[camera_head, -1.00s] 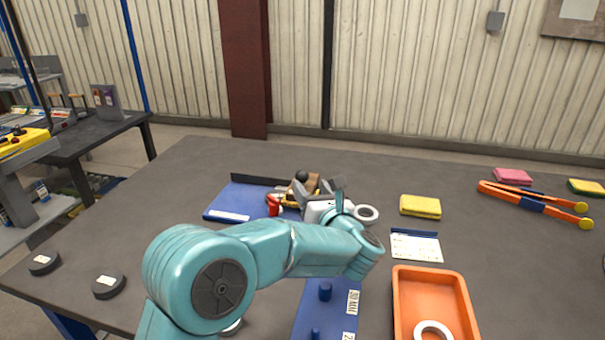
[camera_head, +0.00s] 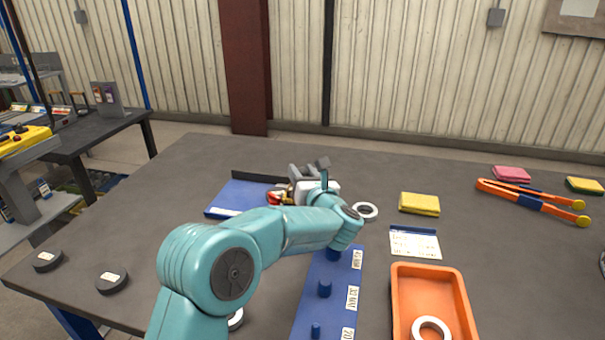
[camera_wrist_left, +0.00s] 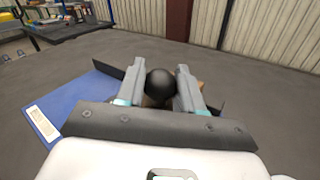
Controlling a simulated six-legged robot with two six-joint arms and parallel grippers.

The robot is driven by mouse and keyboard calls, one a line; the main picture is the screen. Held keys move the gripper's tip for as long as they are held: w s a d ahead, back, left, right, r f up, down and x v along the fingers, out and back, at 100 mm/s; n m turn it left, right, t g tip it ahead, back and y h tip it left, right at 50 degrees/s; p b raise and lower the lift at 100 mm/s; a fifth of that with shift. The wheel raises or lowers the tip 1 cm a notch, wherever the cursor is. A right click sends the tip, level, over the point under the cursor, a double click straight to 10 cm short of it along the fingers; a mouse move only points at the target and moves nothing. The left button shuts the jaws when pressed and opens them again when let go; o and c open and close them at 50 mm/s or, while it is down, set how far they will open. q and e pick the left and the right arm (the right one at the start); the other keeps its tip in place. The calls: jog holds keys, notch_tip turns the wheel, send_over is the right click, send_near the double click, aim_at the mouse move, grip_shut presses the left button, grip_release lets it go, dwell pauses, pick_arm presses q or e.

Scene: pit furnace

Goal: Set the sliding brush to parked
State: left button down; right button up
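The sliding brush has a round black knob (camera_wrist_left: 160,84) on a wooden body, which is mostly hidden by my left gripper. It stands by a blue board (camera_head: 240,196), also in the left wrist view (camera_wrist_left: 75,105), with a dark strip along its far edge. My left gripper (camera_head: 308,172) is over the brush. In the left wrist view its two grey fingers (camera_wrist_left: 160,75) stand either side of the knob, with almost no gap showing. I cannot tell whether they press on it. My right gripper is not in view.
A blue board with pegs and size labels (camera_head: 308,315) lies in front, an orange tray (camera_head: 456,275) to its right. A white ring (camera_head: 371,208), yellow sponge (camera_head: 419,204), white card (camera_head: 413,243) and orange tongs (camera_head: 535,201) lie right. Black discs (camera_head: 112,280) lie left.

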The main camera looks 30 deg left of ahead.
pick_arm(q)
jog(key=a+b, duration=0.1)
jog(key=s+a+b, duration=0.1)
jog(key=a+b, duration=0.1)
jog(key=shift+a+f, duration=0.15)
jog(key=shift+a, duration=0.25)
jog(key=shift+d+r, duration=0.1)
jog(key=shift+r, duration=0.15)
jog(key=c, duration=0.8)
grip_release()
jog(key=b+v, duration=0.1)
jog(key=v, duration=1.5)
jog(key=shift+s+d, duration=0.1)
jog(key=shift+d, duration=0.05)
jog(key=shift+o, duration=0.2)
